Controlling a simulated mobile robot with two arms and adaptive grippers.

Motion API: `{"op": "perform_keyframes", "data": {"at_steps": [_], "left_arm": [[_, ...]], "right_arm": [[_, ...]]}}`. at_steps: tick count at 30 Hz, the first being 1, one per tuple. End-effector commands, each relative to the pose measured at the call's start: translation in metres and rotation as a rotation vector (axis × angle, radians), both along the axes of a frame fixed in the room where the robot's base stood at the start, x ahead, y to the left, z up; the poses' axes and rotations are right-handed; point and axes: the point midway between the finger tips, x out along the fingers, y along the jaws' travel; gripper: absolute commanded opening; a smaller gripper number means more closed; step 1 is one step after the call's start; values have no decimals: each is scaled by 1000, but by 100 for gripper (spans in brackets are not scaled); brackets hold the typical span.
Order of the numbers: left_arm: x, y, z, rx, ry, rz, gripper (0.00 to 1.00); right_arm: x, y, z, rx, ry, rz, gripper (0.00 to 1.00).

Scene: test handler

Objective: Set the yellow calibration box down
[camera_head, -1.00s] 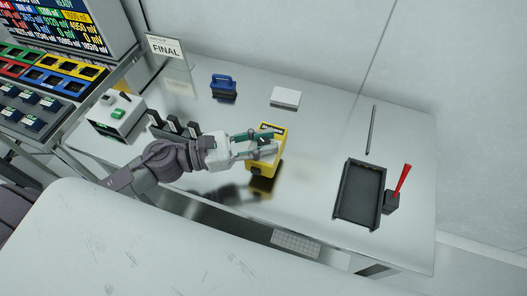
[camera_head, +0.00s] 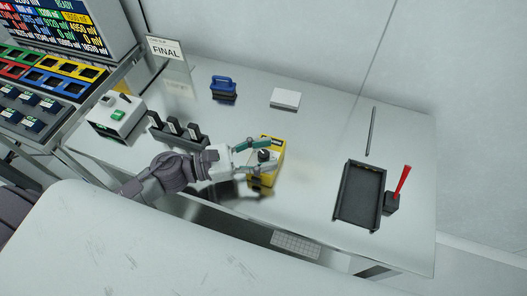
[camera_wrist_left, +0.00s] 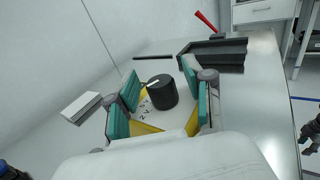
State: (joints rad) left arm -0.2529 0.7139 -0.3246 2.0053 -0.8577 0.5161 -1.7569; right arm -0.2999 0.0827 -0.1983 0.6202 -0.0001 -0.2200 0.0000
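The yellow calibration box (camera_head: 274,177) stands on the steel table in the head view, near its front middle. A black knob (camera_wrist_left: 162,93) sits on its top face, with yellow edges showing below it in the left wrist view. My left gripper (camera_head: 258,154) is at the top of the box. Its teal fingers (camera_wrist_left: 160,92) are spread on both sides of the knob with gaps, so it looks open. The fingers hide part of the box. What looks like my right gripper (camera_wrist_left: 311,135) is cut off at the right edge of the left wrist view.
A black tray (camera_head: 347,218) and a black block with a red lever (camera_head: 402,180) are to the right. A white block (camera_head: 285,98), a blue-handled item (camera_head: 223,87), a black rack (camera_head: 176,130) and a FINAL sign (camera_head: 166,48) stand farther back and left. Table between box and tray is clear.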

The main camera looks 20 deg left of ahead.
Motion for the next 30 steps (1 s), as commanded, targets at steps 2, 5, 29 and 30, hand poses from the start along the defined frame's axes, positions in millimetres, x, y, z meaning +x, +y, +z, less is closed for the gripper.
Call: {"op": "perform_keyframes", "data": {"at_steps": [2, 5, 29, 30], "left_arm": [[0, 0, 0, 0, 0, 0, 52], [0, 0, 0, 0, 0, 0, 52], [-56, 94, 0, 1, 3, 2, 52], [-58, 97, 1, 0, 1, 2, 52]], "right_arm": [[0, 0, 0, 0, 0, 0, 40], [0, 0, 0, 0, 0, 0, 40], [0, 6, -35, 7, 1, 1, 40], [0, 6, -36, 7, 1, 1, 40]]}}
